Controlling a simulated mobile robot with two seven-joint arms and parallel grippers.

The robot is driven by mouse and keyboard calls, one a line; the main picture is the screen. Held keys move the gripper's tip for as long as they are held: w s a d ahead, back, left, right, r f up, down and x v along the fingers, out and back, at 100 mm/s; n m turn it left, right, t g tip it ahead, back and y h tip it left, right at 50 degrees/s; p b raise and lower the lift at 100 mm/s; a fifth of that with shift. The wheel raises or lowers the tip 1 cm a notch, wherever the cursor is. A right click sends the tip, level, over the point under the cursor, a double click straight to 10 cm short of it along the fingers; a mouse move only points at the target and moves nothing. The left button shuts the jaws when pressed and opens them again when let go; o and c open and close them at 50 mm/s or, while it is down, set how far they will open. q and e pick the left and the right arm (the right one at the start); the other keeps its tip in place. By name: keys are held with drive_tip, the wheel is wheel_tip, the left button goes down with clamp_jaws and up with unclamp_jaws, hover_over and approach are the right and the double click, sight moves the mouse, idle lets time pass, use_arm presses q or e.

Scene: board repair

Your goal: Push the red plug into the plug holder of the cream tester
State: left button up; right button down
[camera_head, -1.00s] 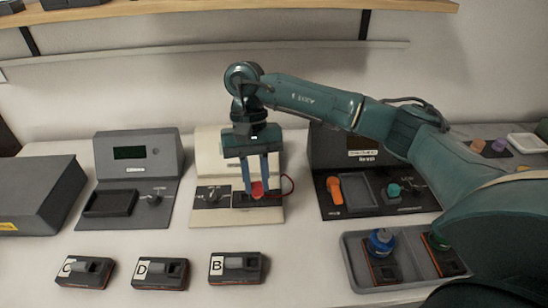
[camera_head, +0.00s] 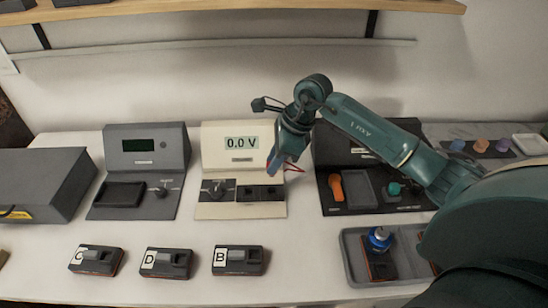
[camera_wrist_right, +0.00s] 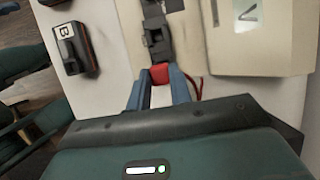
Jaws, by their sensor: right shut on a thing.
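The cream tester (camera_head: 225,135) stands on the table with its display reading 0.0 V. Its black plug holder (camera_head: 260,193) is on the front right of its base and also shows in the right wrist view (camera_wrist_right: 157,42). My right gripper (camera_head: 275,166) is tilted above the right side of the tester. In the right wrist view its blue fingers (camera_wrist_right: 162,88) are shut on the red plug (camera_wrist_right: 160,74). The plug appears in line with the holder; the gap between them is hard to judge. A red cable (camera_head: 295,168) runs from the plug. My left gripper is not in view.
A grey tester (camera_head: 148,150) stands left of the cream one, and a dark station with an orange lever (camera_head: 336,186) stands right. Several modules, including module B (camera_head: 240,260), lie in front. A grey tray (camera_head: 352,275) holds a blue-topped part (camera_head: 380,240).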

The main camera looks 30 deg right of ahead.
drive_tip(key=shift+f+b, duration=1.05)
drive_tip(key=shift+f, duration=0.8)
drive_tip(key=shift+f+b, duration=0.65)
drive_tip(key=shift+f, duration=0.1)
use_arm(q)
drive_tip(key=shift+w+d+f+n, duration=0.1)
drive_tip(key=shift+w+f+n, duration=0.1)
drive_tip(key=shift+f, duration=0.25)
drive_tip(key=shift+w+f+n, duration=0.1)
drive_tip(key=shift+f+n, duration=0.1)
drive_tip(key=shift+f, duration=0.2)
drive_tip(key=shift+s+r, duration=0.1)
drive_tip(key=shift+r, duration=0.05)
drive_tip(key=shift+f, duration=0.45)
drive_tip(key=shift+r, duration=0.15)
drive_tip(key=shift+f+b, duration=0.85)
drive_tip(key=shift+b, duration=0.1)
use_arm(e)
drive_tip(key=shift+f, duration=0.5)
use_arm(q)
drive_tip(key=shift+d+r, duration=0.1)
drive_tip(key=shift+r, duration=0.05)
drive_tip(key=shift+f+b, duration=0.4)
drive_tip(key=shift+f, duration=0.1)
use_arm(e)
drive_tip(key=shift+f, duration=0.5)
